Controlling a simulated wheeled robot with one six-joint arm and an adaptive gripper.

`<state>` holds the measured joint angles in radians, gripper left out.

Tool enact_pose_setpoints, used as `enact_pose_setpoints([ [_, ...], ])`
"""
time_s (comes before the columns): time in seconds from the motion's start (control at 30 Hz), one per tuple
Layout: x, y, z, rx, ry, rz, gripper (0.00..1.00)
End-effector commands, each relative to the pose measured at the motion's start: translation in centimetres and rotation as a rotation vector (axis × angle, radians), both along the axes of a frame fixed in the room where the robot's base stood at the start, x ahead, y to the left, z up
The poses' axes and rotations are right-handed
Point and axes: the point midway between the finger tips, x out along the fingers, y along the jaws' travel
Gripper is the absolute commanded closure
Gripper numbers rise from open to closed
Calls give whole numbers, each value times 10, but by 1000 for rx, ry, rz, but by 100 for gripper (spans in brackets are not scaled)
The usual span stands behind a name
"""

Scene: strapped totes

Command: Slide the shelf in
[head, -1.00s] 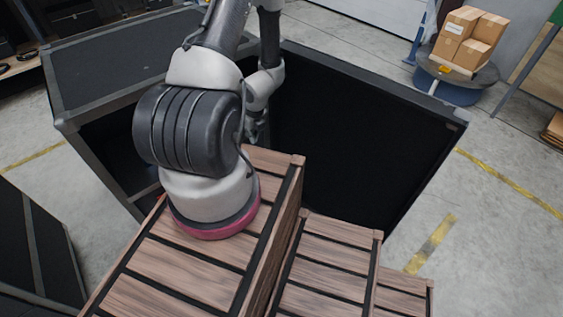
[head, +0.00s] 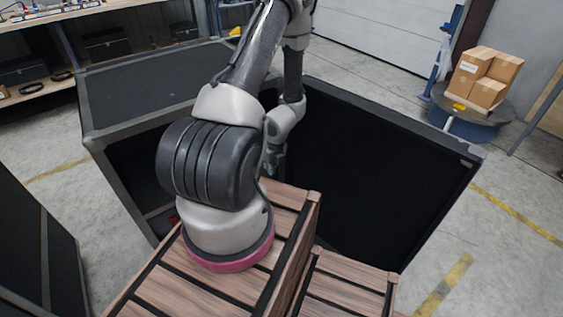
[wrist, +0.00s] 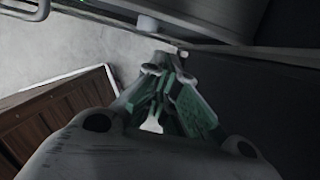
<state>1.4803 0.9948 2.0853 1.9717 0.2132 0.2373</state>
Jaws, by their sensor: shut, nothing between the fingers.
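A large black case (head: 150,80) with grey edges stands open in front of me in the head view. Its dark door panel (head: 370,165) stands out to the right. A small part of its inside shows left of my arm, and my arm hides much of the rest. I cannot make out a shelf for sure. My gripper (wrist: 160,112) is shut and empty in the wrist view, with a dark panel (wrist: 265,110) close on its right. In the head view my arm hides the fingertips.
Wooden slatted crates (head: 345,285) lie low in front, beneath my arm; wooden slats (wrist: 60,115) also show in the wrist view. Another black case (head: 30,235) is at left. A round blue stand (head: 470,115) with cardboard boxes (head: 485,75) is at right. Grey floor lies beyond.

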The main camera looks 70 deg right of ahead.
Motion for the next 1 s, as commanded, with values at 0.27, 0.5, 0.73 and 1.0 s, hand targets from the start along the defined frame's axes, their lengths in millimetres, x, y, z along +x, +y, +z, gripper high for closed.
enact_pose_setpoints([
  [0.27,-6,3,25,0,1,4,100],
  [0.5,-14,8,58,0,2,4,100],
  [0.73,-20,12,87,2,2,3,100],
  [1.0,-23,14,97,4,2,0,100],
])
